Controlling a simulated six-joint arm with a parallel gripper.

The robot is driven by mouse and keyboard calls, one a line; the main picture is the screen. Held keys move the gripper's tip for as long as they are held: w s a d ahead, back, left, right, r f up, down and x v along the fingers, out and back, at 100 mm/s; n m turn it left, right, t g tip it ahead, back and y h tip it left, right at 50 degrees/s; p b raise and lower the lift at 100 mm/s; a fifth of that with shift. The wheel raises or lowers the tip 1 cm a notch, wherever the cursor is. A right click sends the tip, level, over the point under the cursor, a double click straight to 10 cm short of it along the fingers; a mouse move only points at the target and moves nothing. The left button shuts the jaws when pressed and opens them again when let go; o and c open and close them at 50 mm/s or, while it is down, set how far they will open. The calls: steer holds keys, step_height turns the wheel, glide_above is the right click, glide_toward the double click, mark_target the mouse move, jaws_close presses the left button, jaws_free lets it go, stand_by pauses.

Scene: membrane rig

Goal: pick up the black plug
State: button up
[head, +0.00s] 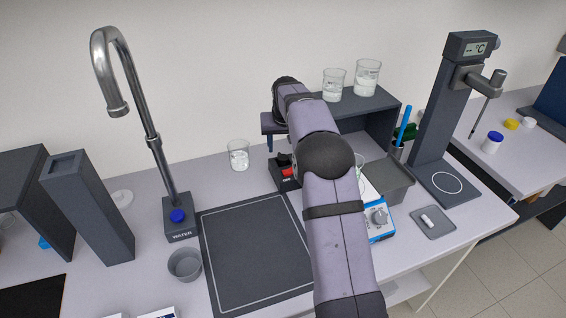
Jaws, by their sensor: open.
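A small black piece, which looks like the black plug (284,159), sits at the back of a dark box with a red switch (288,171), left of my arm. My gripper (276,144) is just above and behind it, mostly hidden by my own arm. One bluish finger shows pointing down to the left of the plug; the other finger is hidden. The gripper is open, and nothing shows held in it. I cannot tell the exact gap between finger and plug.
A glass beaker (238,155) stands left of the switch box. A dark shelf (350,104) carries two beakers behind my arm. A blue-fronted device (381,220) and grey bin (389,180) are right. The dark mat (250,250) in front is clear; a faucet (155,140) rises left.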

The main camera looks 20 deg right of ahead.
mark_target(283, 157)
steer(key=shift+w+d, duration=0.15)
steer(key=shift+f, duration=0.15)
steer(key=shift+p+x, duration=2.15)
steer(key=shift+x, duration=1.35)
steer(key=shift+d, duration=0.1)
steer(key=shift+c, duration=0.4)
jaws_close()
steer(key=shift+r+b, duration=0.4)
steer(key=shift+r, duration=0.2)
step_height(283, 157, up, 9)
steer(key=b, duration=0.2)
